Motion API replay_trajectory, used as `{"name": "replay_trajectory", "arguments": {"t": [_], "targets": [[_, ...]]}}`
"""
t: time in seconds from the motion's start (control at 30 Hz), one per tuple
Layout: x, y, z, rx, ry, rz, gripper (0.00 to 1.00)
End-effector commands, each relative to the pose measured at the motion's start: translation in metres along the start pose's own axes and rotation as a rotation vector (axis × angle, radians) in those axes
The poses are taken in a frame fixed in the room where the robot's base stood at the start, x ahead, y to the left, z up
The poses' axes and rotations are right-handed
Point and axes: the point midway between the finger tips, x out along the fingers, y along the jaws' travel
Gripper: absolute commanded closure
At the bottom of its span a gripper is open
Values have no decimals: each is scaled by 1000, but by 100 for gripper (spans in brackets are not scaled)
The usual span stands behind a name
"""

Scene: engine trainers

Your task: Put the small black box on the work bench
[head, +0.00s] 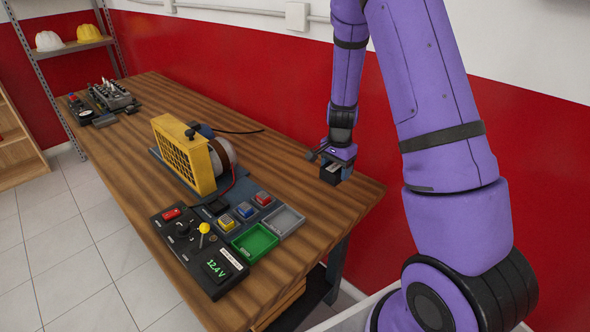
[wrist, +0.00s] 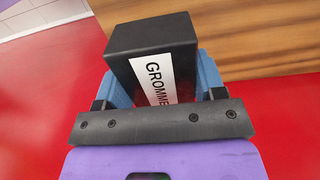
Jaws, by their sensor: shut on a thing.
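The small black box (wrist: 152,38) with a white label reading "GROMME" sits between the two fingers of my gripper (wrist: 158,88) in the wrist view. In the head view my gripper (head: 335,166) is near the right rear edge of the wooden work bench (head: 290,165), with the black box (head: 330,175) under it. My gripper is shut on the box. I cannot tell whether the box touches the bench top. The bench top also shows behind the box in the wrist view (wrist: 255,35).
A yellow-guarded engine trainer (head: 185,155) stands mid-bench. In front are a black control panel (head: 200,250), a green tray (head: 254,242) and a grey tray (head: 284,220). Another engine unit (head: 110,95) is at the far end. The red wall (head: 270,70) runs behind the bench.

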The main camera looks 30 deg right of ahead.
Motion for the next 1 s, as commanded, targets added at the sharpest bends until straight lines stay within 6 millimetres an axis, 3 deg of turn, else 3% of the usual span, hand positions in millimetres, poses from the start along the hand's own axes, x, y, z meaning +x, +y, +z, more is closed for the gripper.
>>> {"name": "replay_trajectory", "arguments": {"t": [0.3,0.53,0.8,1.0], "targets": [[51,1,0,1,-2,3,62],[66,0,0,1,-1,1,62],[97,1,0,1,-1,2,62],[98,0,0,0,0,1,62]]}}
